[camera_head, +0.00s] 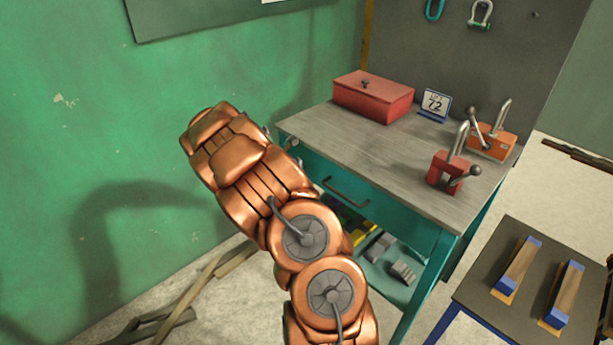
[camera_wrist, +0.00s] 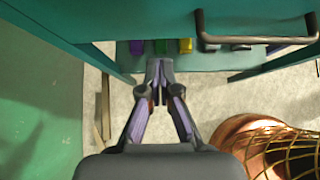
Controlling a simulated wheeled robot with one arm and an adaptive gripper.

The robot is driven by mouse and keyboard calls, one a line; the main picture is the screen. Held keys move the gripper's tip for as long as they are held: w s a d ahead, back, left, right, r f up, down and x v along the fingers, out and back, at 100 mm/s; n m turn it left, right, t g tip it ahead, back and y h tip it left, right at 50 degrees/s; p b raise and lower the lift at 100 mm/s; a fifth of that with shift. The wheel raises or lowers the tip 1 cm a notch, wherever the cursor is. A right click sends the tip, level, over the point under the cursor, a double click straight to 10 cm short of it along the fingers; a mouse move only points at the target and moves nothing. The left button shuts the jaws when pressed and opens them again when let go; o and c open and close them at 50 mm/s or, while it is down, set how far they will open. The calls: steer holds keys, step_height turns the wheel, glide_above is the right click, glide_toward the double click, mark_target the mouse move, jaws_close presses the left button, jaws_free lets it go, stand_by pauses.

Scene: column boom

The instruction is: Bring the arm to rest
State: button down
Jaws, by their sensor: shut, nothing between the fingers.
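My copper-coloured arm rises from the bottom of the head view and bends up and left, in front of the green wall. Its upper end is near the left edge of the workbench. The fingers are hidden in the head view. In the wrist view my gripper (camera_wrist: 158,90) is shut and empty, its fingertips together. It is over the pale floor, in front of the teal workbench (camera_head: 355,190) and its drawer handle (camera_wrist: 255,40). No contact with the bench shows.
On the bench top are a red box (camera_head: 373,97), a sign reading 72 (camera_head: 435,104), a red clamp block (camera_head: 447,172) and an orange one (camera_head: 492,141). A low table (camera_head: 530,265) with wooden blocks stands at right.

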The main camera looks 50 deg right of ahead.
steer(key=v, duration=0.5)
steer(key=shift+a+r, duration=0.3)
steer(key=s+a+r+m+y+p, duration=0.2)
steer(key=s+a+r+m+y, duration=0.1)
steer(key=s+a+r+m, duration=1)
steer(key=s+a+r+m+y+p, duration=0.1)
steer(key=s+a+y, duration=0.1)
steer(key=s+a, duration=0.4)
steer(key=s+a+r+m+y+p, duration=0.1)
steer(key=s+a, duration=0.5)
steer(key=a, duration=0.6)
steer(key=s+a+r+m+y+p, duration=0.1)
steer(key=s+a+y, duration=0.2)
steer(key=s+a, duration=0.3)
steer(key=a, duration=0.3)
steer(key=shift+a+m+g+y, duration=0.25)
steer(key=shift+m+g+y, duration=0.05)
